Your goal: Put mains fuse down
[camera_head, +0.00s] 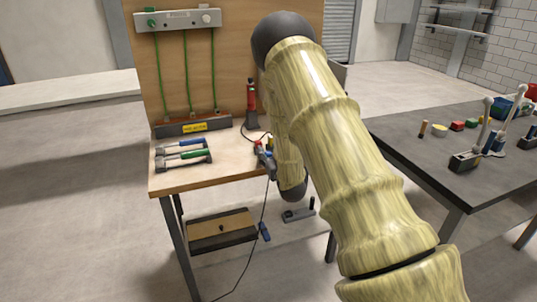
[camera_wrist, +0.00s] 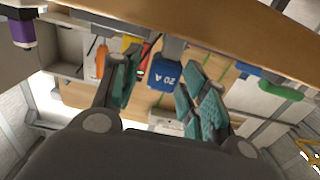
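The mains fuse (camera_wrist: 166,72), a blue-grey block marked "20 A", shows in the wrist view below the wooden table edge. My gripper (camera_wrist: 160,88) has its two teal-padded fingers apart, one on each side of the fuse. A gap shows between the left finger and the fuse. The right finger is close beside it, and I cannot tell whether it touches. In the head view my gripper (camera_head: 266,160) is over the right part of the wooden workbench (camera_head: 190,181), largely behind my arm. The fuse cannot be made out there.
A red bottle-like tool (camera_head: 251,100) stands at the back. A board with green cables (camera_head: 200,75) rises behind. A dark table (camera_head: 425,150) with small items is to the right. A cable hangs off the front edge.

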